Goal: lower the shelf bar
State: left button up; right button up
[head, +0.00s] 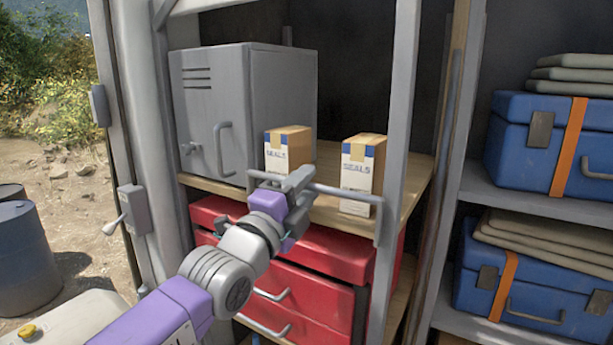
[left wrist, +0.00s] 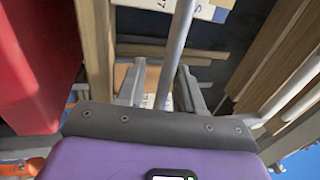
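The shelf bar (head: 335,191) is a thin grey rail across the front of the wooden shelf, raised in front of the two seal boxes. Its right end meets the grey upright post. My left gripper (head: 296,181) is at the bar's left part in the head view. In the left wrist view the bar (left wrist: 181,38) runs down between the two fingers of my left gripper (left wrist: 160,88). The fingers stand apart, with a gap beside the bar, so the gripper is open around it. Contact is hard to tell. My right gripper is not in view.
Two seal boxes (head: 288,150) (head: 361,170) stand on the wooden shelf (head: 325,213) behind the bar. A grey cabinet (head: 245,100) stands left of them. A red drawer chest (head: 325,290) is below. Blue cases (head: 545,145) fill shelves at right.

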pick_arm(q)
jog(key=shift+d+r, duration=0.15)
jog(key=shift+r, duration=0.1)
jog(key=shift+s+r, duration=0.1)
jog(key=shift+s, duration=0.25)
jog(key=shift+w, duration=0.3)
jog(key=shift+c, duration=0.4)
jog(key=shift+w, duration=0.1)
jog(key=shift+c, duration=1.3)
grip_shut()
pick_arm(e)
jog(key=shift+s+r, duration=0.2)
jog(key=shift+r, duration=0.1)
pick_arm(q)
jog(key=shift+f, duration=0.2)
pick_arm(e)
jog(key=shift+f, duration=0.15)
